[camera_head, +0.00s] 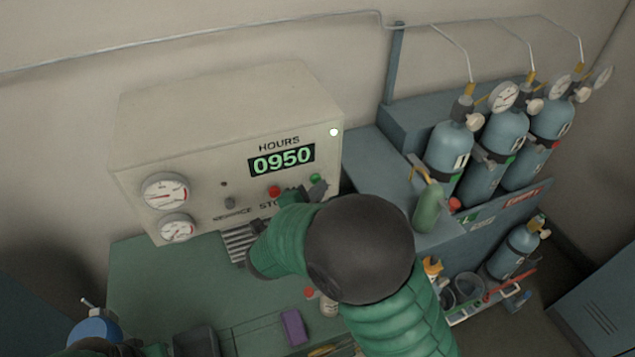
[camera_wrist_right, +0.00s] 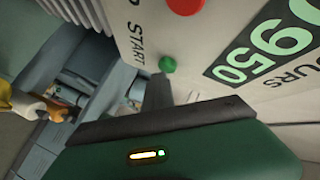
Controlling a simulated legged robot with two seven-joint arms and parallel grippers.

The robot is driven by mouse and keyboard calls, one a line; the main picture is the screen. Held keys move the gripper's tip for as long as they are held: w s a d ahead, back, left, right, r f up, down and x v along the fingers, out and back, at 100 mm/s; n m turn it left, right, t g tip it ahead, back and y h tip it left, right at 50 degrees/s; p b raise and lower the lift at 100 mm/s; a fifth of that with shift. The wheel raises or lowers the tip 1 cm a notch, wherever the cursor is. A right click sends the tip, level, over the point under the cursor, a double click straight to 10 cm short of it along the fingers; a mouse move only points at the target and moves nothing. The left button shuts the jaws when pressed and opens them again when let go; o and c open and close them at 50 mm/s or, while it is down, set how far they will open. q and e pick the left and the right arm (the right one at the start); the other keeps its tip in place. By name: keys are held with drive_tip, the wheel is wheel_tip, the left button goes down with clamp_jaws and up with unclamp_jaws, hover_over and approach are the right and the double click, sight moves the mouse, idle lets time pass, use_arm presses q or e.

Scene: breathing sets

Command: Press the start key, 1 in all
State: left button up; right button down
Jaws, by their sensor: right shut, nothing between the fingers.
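The beige machine (camera_head: 228,115) has a display (camera_head: 282,160) reading 0950 under the word HOURS. The green start key (camera_head: 315,179) is at the lower right of its front. It also shows in the right wrist view (camera_wrist_right: 167,64), beside the word START. The red stop key (camera_head: 274,191) is to its left. My right gripper (camera_head: 318,189) is shut and empty, with its tips just below the green key. In the wrist view a dark finger lies close to the key; I cannot tell whether they touch. My left gripper is not clearly visible.
Two round gauges (camera_head: 165,193) are on the machine's left. Blue gas cylinders (camera_head: 497,140) stand in a rack at right. A green cylinder (camera_head: 427,207) stands near my right arm. A purple block (camera_head: 294,327) lies on the green bench (camera_head: 150,290).

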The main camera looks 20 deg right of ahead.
drive_tip(key=shift+s+a, duration=0.3)
drive_tip(key=shift+s, duration=0.6)
drive_tip(key=shift+s, duration=0.1)
drive_tip(key=s, duration=0.4)
drive_tip(key=shift+s+a, duration=0.15)
drive_tip(key=shift+s, duration=0.25)
idle(0.4)
